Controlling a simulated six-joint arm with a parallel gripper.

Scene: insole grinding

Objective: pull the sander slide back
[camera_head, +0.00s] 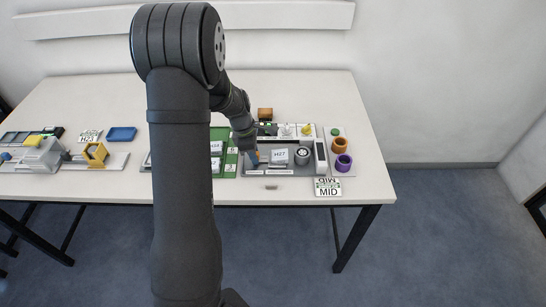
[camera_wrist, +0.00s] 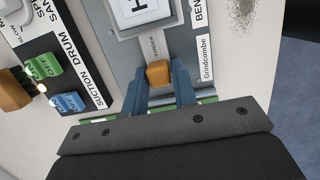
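The sander slide has a small orange knob (camera_wrist: 158,74), which sits between the blue fingers of my gripper (camera_wrist: 160,80) in the wrist view. One finger is on each side of the knob, very close to it; whether they press on it I cannot tell. Beyond the knob, a white card (camera_wrist: 142,10) lies on a grey block. In the head view, my gripper (camera_head: 253,158) is low over the left part of the grey sander station (camera_head: 290,171). The card, marked H27 (camera_head: 279,156), lies to its right.
Green and blue switches (camera_wrist: 68,102) stand on a black panel at the left of the wrist view. In the head view, purple and orange rings (camera_head: 343,162) stand right of the station. A MID plate (camera_head: 328,187) lies near the table's front edge. A blue tray (camera_head: 121,134) is far left.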

